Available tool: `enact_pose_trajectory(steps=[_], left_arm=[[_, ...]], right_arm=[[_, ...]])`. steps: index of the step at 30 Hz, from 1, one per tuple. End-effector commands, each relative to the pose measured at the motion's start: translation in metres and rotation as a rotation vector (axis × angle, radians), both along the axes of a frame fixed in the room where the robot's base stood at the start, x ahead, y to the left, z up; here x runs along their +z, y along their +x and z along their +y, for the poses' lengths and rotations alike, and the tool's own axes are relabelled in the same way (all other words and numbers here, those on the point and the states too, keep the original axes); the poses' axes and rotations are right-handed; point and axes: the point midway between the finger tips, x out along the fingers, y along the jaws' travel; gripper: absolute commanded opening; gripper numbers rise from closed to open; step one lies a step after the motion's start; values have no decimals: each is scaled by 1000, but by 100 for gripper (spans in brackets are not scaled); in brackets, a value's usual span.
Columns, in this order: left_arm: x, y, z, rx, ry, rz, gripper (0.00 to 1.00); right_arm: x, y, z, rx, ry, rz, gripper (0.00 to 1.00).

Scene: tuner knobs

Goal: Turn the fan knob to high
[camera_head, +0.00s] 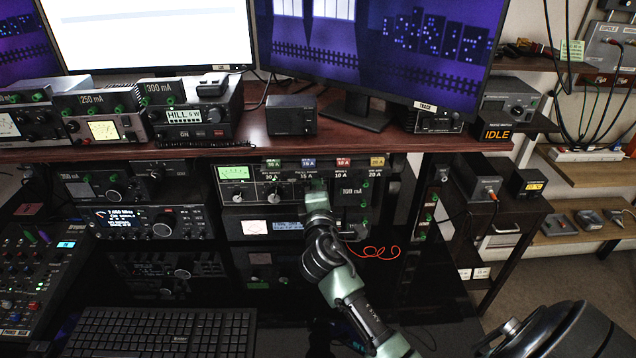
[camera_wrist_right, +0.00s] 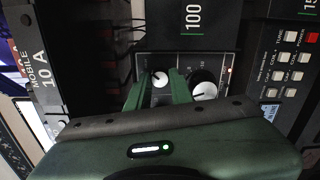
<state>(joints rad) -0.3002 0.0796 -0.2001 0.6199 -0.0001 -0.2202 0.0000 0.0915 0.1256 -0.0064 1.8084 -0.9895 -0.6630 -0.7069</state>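My right gripper (camera_head: 317,190) reaches up to the front of the stacked radio units under the desk shelf. In the right wrist view, its two green fingers (camera_wrist_right: 161,80) are apart, with a small light knob (camera_wrist_right: 160,79) between their tips. Gaps show on both sides of this knob, and I cannot tell if either finger touches it. A larger black knob with a white pointer line (camera_wrist_right: 203,88) sits just right of the right finger. No fan label is readable, so I cannot tell which knob is the fan knob. In the head view the gripper hides this panel part. My left gripper is not in view.
A meter unit (camera_head: 236,183) stands left of the gripper, and a unit marked 100 (camera_head: 354,190) is close on its right. An orange cable (camera_head: 375,252) hangs below. A keyboard (camera_head: 160,333) and mixer (camera_head: 38,270) lie in front at left.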

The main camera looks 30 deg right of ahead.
Motion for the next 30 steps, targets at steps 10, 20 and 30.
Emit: enact_pose_trajectory(steps=[10,20,30], left_arm=[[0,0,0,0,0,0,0],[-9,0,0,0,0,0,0],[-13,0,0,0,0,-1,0]], right_arm=[[0,0,0,1,0,0,31],[-3,-37,23,2,2,1,31],[-1,-66,41,0,1,0,31]])
